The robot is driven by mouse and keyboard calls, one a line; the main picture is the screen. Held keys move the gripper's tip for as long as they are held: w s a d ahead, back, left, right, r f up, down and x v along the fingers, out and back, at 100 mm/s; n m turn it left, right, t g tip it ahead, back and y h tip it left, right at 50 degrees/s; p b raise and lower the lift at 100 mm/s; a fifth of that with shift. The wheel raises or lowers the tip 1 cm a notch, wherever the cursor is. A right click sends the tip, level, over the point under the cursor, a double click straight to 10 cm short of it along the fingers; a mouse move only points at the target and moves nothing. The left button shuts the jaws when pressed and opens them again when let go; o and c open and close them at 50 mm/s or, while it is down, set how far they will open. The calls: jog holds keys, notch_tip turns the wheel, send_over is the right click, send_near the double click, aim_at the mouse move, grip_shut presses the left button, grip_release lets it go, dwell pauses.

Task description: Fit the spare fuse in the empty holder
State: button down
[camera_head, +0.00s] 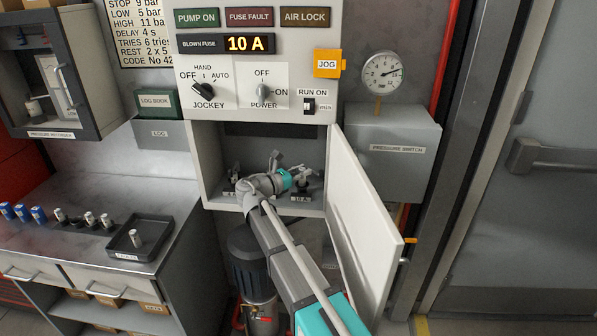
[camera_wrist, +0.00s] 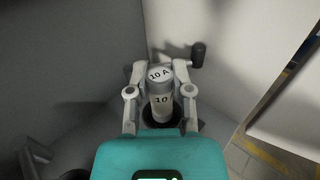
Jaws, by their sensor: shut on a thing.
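My gripper (camera_wrist: 160,80) is shut on a pale cylindrical fuse (camera_wrist: 161,98) marked 10 A, with one finger on each side. A dark round ring (camera_wrist: 176,118) shows around the fuse's lower end in the wrist view; I cannot tell whether the fuse sits in it or stands above it. In the head view my gripper (camera_head: 297,174) is inside the open cabinet (camera_head: 208,165), at the holder (camera_head: 303,188) with the 10 A label (camera_head: 300,198). My arm hides part of the cabinet floor, and the held fuse is not clear there.
The cabinet door (camera_head: 362,200) stands open to the right of my arm. A blown fuse display (camera_head: 245,43) reads 10 A. On the bench left are a black tray (camera_head: 118,247) holding one fuse (camera_head: 137,238) and several other fuses. A black knob (camera_wrist: 198,53) stands behind the held fuse.

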jog(key=shift+f+b, duration=1)
jog(key=shift+f, duration=0.15)
dwell(0.8)
dwell(0.4)
jog(key=shift+c, duration=2.2)
grip_release()
jog(key=shift+s+a, duration=0.1)
jog(key=shift+a, duration=0.05)
jog(key=v, duration=1.1)
jog(key=shift+s+a, duration=0.2)
jog(key=shift+a, duration=0.05)
jog(key=shift+s, duration=0.1)
